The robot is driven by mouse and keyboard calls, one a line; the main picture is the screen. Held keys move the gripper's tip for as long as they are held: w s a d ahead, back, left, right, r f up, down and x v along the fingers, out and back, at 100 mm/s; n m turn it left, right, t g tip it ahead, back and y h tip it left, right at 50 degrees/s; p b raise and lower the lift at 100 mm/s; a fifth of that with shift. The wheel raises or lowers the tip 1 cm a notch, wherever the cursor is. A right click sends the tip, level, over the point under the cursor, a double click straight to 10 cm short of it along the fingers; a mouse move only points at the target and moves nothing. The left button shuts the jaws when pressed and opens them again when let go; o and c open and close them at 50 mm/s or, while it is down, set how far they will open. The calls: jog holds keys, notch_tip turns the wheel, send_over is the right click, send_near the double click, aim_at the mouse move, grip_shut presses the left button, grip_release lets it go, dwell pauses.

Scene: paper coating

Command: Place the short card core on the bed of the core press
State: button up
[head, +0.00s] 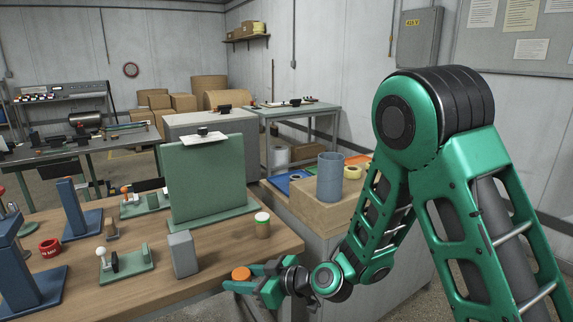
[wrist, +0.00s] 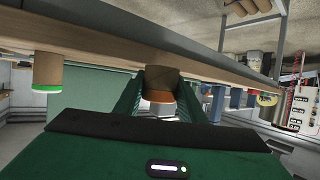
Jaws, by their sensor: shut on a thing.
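My gripper (head: 254,284) is shut on a short brown card core with an orange top (head: 241,273), at the table's right front edge. The wrist view, which is upside down, shows this core (wrist: 161,80) between the two green fingers. Whether its base touches the table is hidden. A similar core with a green-rimmed top (head: 262,226) stands on the table, also seen in the wrist view (wrist: 47,72). Two blue press-like stands, one nearer (head: 18,262) and one farther (head: 72,207), are at the left, apart from my gripper. I cannot tell which is the core press.
A grey block (head: 183,254) stands between my gripper and the left stands. A red ring (head: 49,247) lies at the left. The table front (head: 150,296) is clear.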

jog(key=w+d+f+m+t+h, duration=0.2)
jog(key=w+d+f+m+h, duration=0.1)
jog(key=d, duration=1)
jog(key=w+d+f+m+t+h, duration=0.3)
jog(key=w+d, duration=0.5)
jog(key=d, duration=0.6)
jog(key=w+d+f+m+t+h, duration=0.2)
jog(key=w+d+f+m+h, duration=0.2)
jog(key=d, duration=1)
jog(key=w+m+h, duration=0.1)
jog(key=m+h, duration=0.1)
jog(key=shift+w+d+f+m+t, duration=0.15)
jog(key=shift+w+d+m+t, duration=0.05)
jog(key=shift+m+t, duration=0.1)
jog(key=v, duration=0.6)
jog(key=shift+w, duration=0.1)
